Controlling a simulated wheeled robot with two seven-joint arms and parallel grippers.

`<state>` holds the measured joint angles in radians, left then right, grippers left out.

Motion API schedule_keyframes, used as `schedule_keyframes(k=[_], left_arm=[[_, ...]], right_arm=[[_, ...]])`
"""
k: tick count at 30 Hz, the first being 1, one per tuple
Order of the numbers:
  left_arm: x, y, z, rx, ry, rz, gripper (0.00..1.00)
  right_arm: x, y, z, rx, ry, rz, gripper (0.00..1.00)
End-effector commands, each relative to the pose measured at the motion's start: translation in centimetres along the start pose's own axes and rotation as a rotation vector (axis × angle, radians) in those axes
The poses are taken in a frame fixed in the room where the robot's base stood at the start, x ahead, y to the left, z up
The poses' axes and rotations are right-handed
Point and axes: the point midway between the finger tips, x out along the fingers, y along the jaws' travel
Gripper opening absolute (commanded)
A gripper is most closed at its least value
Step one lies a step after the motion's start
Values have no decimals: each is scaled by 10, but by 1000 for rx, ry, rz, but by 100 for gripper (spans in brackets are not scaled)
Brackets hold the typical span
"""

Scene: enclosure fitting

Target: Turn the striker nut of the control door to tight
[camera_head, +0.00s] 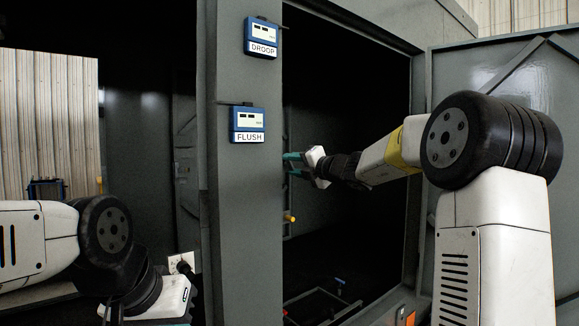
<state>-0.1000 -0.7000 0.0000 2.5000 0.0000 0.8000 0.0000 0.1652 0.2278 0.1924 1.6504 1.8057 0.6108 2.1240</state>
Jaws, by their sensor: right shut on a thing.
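My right gripper (293,162) reaches into the dark opening from the right, with its teal fingers at the inner edge of the grey post (240,190). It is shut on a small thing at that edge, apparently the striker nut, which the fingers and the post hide. How tight the nut is cannot be seen. The control door (500,200) appears to be the grey panel standing open at the right, partly behind my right arm. My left gripper (165,298) is low at the left, its fingers not clearly visible.
Two blue gauges are on the post, one marked DROOP (262,38) and one marked FLUSH (247,122). A blue-handled item (339,282) lies low inside the opening.

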Motion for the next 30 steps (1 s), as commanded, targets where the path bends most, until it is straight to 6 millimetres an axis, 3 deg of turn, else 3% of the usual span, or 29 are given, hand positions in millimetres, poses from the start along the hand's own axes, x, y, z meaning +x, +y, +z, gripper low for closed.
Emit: schedule_keyframes(k=[15,30], left_arm=[[0,0,0,0,0,0,0],[0,0,0,0,0,0,0]], right_arm=[[0,-2,0,393,-1,-3,0],[0,-2,0,505,-1,-4,0]])
